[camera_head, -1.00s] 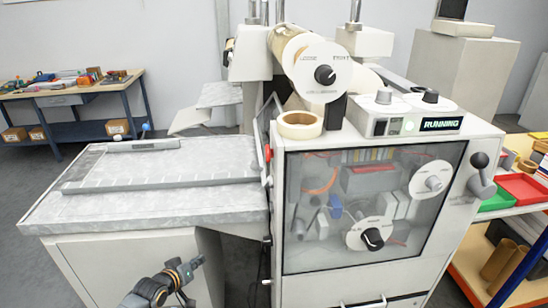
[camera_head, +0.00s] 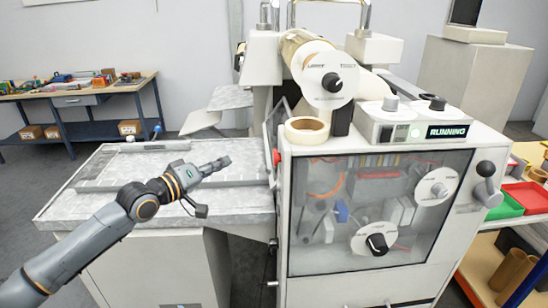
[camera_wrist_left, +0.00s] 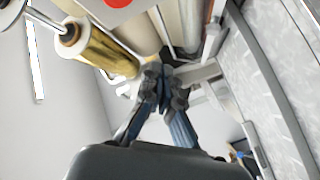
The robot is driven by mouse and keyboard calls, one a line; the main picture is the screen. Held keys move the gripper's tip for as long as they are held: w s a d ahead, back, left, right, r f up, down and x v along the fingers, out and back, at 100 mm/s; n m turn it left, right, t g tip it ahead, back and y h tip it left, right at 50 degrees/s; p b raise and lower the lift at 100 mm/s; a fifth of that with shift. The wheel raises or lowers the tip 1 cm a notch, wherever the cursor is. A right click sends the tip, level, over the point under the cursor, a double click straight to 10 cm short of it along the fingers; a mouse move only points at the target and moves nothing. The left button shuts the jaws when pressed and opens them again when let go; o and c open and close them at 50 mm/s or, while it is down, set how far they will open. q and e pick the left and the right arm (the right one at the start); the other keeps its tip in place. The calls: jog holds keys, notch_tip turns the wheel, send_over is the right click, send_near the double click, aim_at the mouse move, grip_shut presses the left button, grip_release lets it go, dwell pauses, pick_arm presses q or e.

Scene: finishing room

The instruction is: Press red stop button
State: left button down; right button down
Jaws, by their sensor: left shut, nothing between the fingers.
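The red stop button (camera_head: 277,156) shows small at the left edge of the white machine (camera_head: 400,278), near its front corner. My left gripper (camera_head: 224,162) is shut and empty. It is over the grey bed left of the machine and points right toward the button, with a clear gap in the picture. In the left wrist view the closed fingers (camera_wrist_left: 163,76) point up the picture. A red rounded shape (camera_wrist_left: 118,2) is cut off by the top edge there; I cannot tell for sure that it is the button. My right gripper is not in view.
The grey bed (camera_head: 110,205) lies left of the machine. A tape roll (camera_head: 306,130) sits on the machine top, beside a lit panel reading RUNNING (camera_head: 447,131). A gold roll (camera_wrist_left: 100,48) shows in the wrist view. A workbench (camera_head: 75,92) stands far left.

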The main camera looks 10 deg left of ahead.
aim_at(278, 158)
pick_arm(q)
jog(key=shift+s+d+r, duration=0.15)
jog(key=shift+d+r, duration=0.05)
jog(key=shift+r, duration=0.35)
jog(key=w+d+p, duration=0.2)
jog(key=d+p, duration=0.1)
jog(key=d, duration=0.5)
jog(key=shift+w+d, duration=0.2)
jog(key=shift+d+p, duration=0.1)
jog(key=shift+p, duration=0.25)
dwell(0.9)
jog(key=shift+w+d, duration=0.15)
jog(key=shift+d, duration=0.2)
